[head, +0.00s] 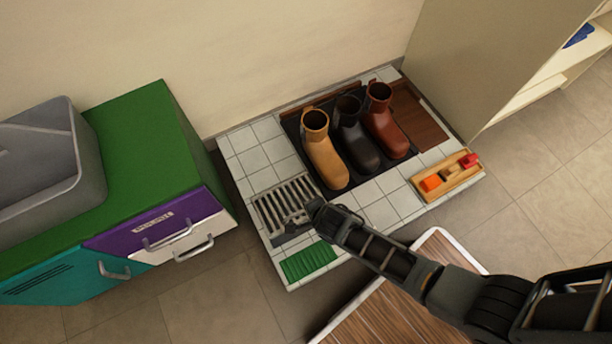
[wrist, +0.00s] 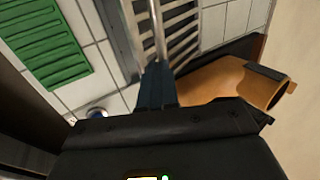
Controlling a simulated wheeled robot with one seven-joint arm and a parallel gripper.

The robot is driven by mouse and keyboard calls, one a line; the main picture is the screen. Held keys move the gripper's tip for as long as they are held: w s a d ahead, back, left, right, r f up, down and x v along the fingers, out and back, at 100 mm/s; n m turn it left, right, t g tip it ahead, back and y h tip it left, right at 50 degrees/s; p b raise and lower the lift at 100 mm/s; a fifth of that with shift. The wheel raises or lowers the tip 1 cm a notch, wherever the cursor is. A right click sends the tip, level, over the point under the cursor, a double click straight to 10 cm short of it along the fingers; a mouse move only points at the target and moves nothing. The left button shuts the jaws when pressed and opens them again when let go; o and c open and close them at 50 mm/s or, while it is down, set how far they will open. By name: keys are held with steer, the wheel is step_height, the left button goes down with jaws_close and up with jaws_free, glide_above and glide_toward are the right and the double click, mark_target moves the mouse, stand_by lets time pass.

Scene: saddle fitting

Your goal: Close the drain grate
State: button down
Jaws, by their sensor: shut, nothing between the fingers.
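The drain grate (head: 284,201) is a grey slatted metal panel at the left part of the white-tiled platform. In the wrist view its slats (wrist: 183,32) show just beyond my fingertips. I cannot tell whether the grate lies flush or is slightly tilted. My gripper (head: 302,215) is shut and empty over the grate's near right side. In the wrist view my dark fingers (wrist: 157,82) are together, and a thin pale metal bar (wrist: 157,30) runs away just past their tips. I cannot tell whether they touch it. My gripper and arm hide the grate's near right corner.
A green ribbed mat (head: 308,261) lies in front of the grate. Tan (head: 328,155), black (head: 356,140) and brown (head: 386,125) boots stand on a dark tray right of it. A wooden box (head: 446,177) sits farther right. A cabinet with a green top (head: 150,135) stands left.

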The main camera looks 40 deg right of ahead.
steer(key=s+f+b, duration=0.1)
steer(key=f, duration=0.1)
steer(key=s+f+b, duration=0.1)
steer(key=b, duration=0.1)
steer(key=f+b, duration=0.1)
steer(key=f, duration=0.1)
steer(key=shift+s+a+f, duration=0.25)
steer(key=shift+s+f, duration=0.05)
steer(key=shift+s, duration=0.1)
steer(key=shift+s+a+f+b, duration=0.1)
steer(key=shift+s+f+b, duration=0.1)
steer(key=shift+f+b, duration=0.4)
steer(key=shift+s+f+b, duration=0.2)
steer(key=shift+f+b, duration=0.25)
steer(key=shift+b, duration=0.2)
